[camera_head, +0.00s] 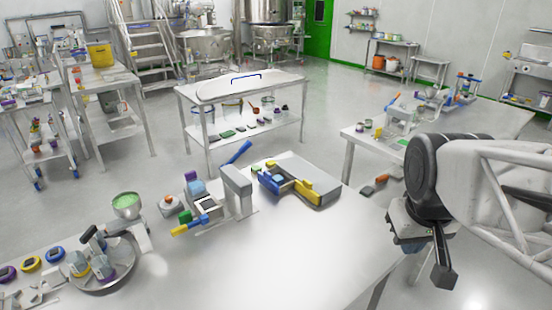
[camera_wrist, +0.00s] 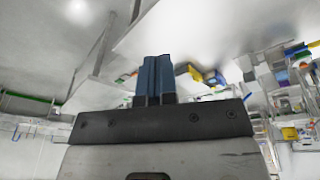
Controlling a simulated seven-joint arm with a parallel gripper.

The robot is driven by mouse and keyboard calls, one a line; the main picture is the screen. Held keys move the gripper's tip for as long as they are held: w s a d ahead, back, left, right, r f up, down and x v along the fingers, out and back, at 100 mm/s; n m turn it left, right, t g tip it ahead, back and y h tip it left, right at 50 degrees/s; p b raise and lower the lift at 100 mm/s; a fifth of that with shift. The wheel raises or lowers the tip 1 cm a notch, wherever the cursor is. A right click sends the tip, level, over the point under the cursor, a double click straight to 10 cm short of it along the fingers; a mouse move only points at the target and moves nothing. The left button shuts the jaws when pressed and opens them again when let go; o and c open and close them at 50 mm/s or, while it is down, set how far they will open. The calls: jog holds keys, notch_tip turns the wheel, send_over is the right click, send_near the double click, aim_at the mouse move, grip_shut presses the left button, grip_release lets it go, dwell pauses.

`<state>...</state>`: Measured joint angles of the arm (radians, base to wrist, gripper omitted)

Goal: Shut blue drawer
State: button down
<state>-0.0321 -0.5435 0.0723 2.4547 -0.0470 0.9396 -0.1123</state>
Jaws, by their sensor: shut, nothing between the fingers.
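A low grey drawer unit (camera_head: 305,168) lies on the near table, right of centre. The unit also shows small in the wrist view, with yellow (camera_wrist: 189,71) and blue (camera_wrist: 213,78) parts. My gripper (camera_head: 443,276) hangs to the right, beyond the table edge, well apart from the drawer. Its fingers (camera_wrist: 153,78) are shut together and empty.
Left of the unit stands a grey upright device (camera_head: 238,190) with blue and yellow parts. A round metal tray (camera_head: 100,275) is at the left. The near table's (camera_head: 290,250) right front is clear. A second table (camera_head: 365,142) with equipment stands behind my arm.

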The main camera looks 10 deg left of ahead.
jog(key=w+a+r+n, duration=0.1)
jog(key=w+a+n, duration=0.2)
jog(key=w, duration=0.5)
jog(key=w+a+r+n, duration=0.1)
jog(key=w+a+n, duration=0.15)
jog(key=w, duration=0.55)
jog(key=n+h, duration=0.3)
jog(key=n, duration=1.7)
send_over(266, 179)
jog(key=s+a, duration=0.4)
notch_tip(266, 179, down, 18)
jog(key=shift+a+m+t, duration=0.2)
jog(key=shift+m+t, duration=0.05)
jog(key=shift+t, duration=0.05)
jog(key=shift+x, duration=5)
jog(key=shift+a, duration=0.1)
